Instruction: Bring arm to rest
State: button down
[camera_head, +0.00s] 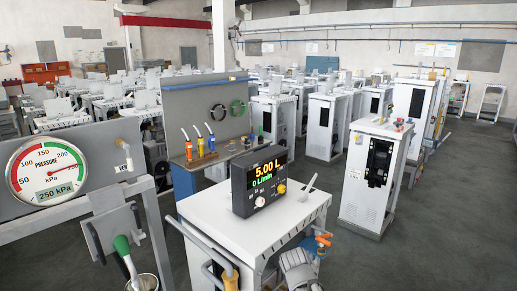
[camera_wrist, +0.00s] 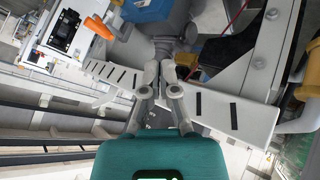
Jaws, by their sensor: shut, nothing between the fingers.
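My gripper (camera_wrist: 161,70) shows in the wrist view, pointing away from the camera beyond its teal housing. Its two grey fingers are closed together at the tips and hold nothing. The fingertips appear in front of a grey pipe-like part (camera_wrist: 172,35) and slotted white panels (camera_wrist: 225,115); whether they touch anything cannot be told.
The wrist view shows an orange handle (camera_wrist: 99,27), a blue box (camera_wrist: 148,9) and a yellow pipe (camera_wrist: 306,82) close by. In the head view, a white cabinet (camera_head: 235,215) carries a display (camera_head: 262,178). A pressure gauge (camera_head: 46,170) stands left. Grey floor (camera_head: 450,210) is open at right.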

jog(key=s+d+f+m+g+y+b, duration=0.1)
jog(key=s+d+f+m+g+b, duration=0.1)
jog(key=s, duration=0.5)
jog(key=s+d+f+m+g+y+b, duration=0.1)
jog(key=s+d+f+m+g+b, duration=0.1)
jog(key=s+f+g+b, duration=0.2)
jog(key=shift+s+f+g, duration=1.2)
jog(key=shift+s+f, duration=0.75)
jog(key=shift+f, duration=0.55)
